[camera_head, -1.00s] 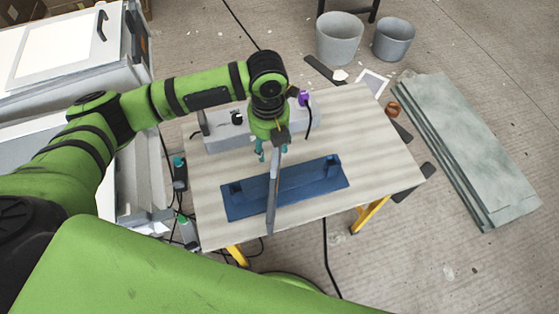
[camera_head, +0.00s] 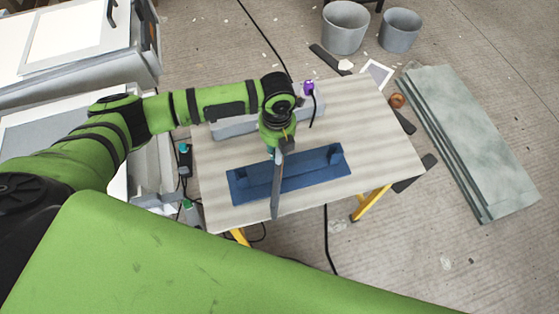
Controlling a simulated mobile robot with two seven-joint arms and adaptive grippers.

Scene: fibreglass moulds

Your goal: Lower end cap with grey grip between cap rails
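A long blue mould (camera_head: 313,174) lies on the table, with a raised block near each end. I cannot make out separate cap rails on it. My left gripper (camera_head: 275,152) points down over the mould's middle, its teal fingertips partly hidden. A narrow grey plate, which I take to be the end cap (camera_head: 276,190), shows nearly edge-on at the fingers. It crosses in front of the mould towards the table's near edge and appears to be held. Whether it touches the mould cannot be seen. The grey grip is not distinguishable. My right gripper is not in view.
The pale wooden table (camera_head: 375,140) has bare room on its right. A grey box (camera_head: 235,127) and a purple-topped item (camera_head: 309,87) with a black cable stand at the back. Two buckets (camera_head: 346,28) and stacked greenish boards (camera_head: 475,140) are on the floor.

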